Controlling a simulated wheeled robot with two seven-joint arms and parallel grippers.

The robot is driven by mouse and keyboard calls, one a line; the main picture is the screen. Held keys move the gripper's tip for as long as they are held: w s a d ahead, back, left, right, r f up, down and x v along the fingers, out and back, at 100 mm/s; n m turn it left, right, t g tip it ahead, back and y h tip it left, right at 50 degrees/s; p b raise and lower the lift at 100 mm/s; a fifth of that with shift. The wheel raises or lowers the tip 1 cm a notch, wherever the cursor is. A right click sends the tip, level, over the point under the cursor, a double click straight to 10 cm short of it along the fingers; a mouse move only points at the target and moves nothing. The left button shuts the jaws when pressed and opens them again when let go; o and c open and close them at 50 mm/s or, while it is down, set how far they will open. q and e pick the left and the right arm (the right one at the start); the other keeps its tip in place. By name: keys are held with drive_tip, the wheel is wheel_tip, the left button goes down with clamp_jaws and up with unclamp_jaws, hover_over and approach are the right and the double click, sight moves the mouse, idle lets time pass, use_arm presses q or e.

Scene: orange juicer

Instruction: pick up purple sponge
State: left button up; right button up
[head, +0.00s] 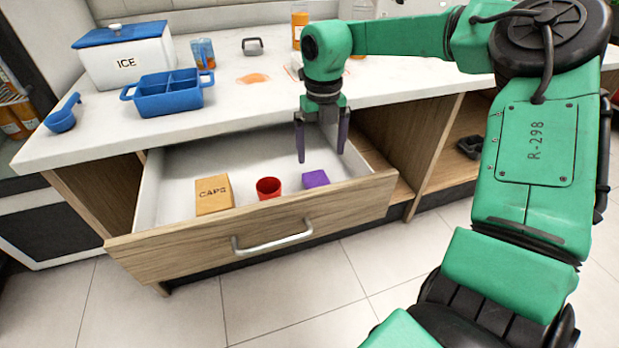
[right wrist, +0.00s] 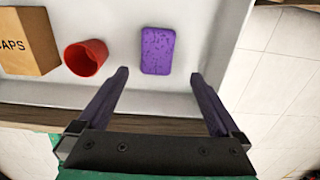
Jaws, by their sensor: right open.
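The purple sponge (head: 315,179) lies in the open drawer (head: 160,196), near its right front corner. In the right wrist view the sponge (right wrist: 157,51) lies flat on the white drawer floor, just beyond the fingertips and between their lines. My right gripper (head: 321,158) is open and empty, pointing down above the drawer; its two dark fingers also show in the right wrist view (right wrist: 158,75). It is apart from the sponge. My left gripper is not in view.
A red cup (head: 268,188) and a CAPS box (head: 214,195) stand left of the sponge in the drawer. The drawer front (head: 160,253) has a metal handle. Above is the white counter (head: 225,98) with a blue caddy (head: 168,95) and an ICE box (head: 125,62).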

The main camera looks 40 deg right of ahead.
sight(318, 180)
drive_tip(key=f, duration=0.4)
drive_tip(key=f+b, duration=0.1)
drive_tip(key=f, duration=0.4)
drive_tip(key=shift+w+a, duration=0.2)
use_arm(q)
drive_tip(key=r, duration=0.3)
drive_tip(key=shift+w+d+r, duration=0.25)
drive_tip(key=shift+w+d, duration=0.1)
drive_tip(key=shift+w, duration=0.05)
use_arm(e)
drive_tip(key=c, duration=1.2)
